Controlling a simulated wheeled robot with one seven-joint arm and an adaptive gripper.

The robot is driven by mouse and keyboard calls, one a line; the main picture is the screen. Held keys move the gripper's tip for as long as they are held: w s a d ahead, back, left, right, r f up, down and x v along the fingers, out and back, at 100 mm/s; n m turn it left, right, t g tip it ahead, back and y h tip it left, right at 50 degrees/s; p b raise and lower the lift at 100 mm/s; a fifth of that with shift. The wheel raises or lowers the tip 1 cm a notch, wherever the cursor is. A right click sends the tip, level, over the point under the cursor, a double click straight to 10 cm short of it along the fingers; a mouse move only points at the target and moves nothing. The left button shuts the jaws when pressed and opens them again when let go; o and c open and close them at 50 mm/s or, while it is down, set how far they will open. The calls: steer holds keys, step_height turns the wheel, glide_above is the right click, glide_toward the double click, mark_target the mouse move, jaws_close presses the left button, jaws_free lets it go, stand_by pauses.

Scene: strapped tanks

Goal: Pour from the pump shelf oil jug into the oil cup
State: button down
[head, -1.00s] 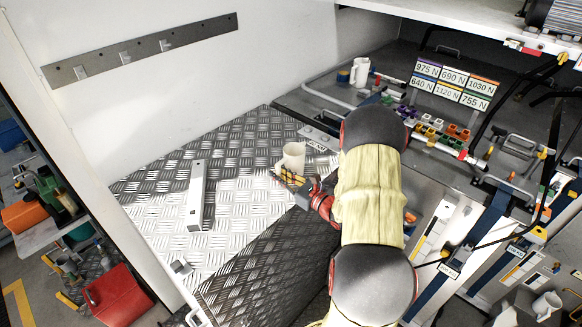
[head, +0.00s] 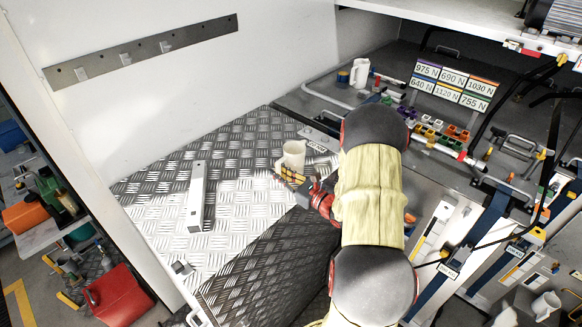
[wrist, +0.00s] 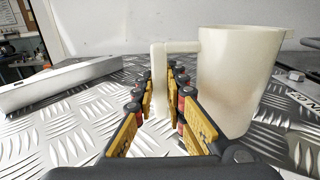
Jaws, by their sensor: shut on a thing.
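A cream jug (head: 294,153) is upright over the bright tread plate; it is large in the wrist view (wrist: 237,80). My gripper (head: 294,176) is at the handle side of this jug. In the wrist view my yellow-padded fingers (wrist: 161,112) are shut on its handle. I cannot tell whether its base touches the plate. A second pale jug (head: 360,72) stands on the dark shelf at the back. A small dark blue and brown cup-like thing (head: 343,76) is just left of it; I cannot tell whether it is the oil cup.
A long metal bar (head: 197,196) lies on the plate left of the jug. A white wall with a hook rail (head: 140,52) rises behind. Pipes, coloured blocks and a labelled sign board (head: 453,83) crowd the right. The plate between bar and jug is clear.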

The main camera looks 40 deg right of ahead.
steer(key=shift+r+p, duration=0.75)
steer(key=shift+r, duration=0.7)
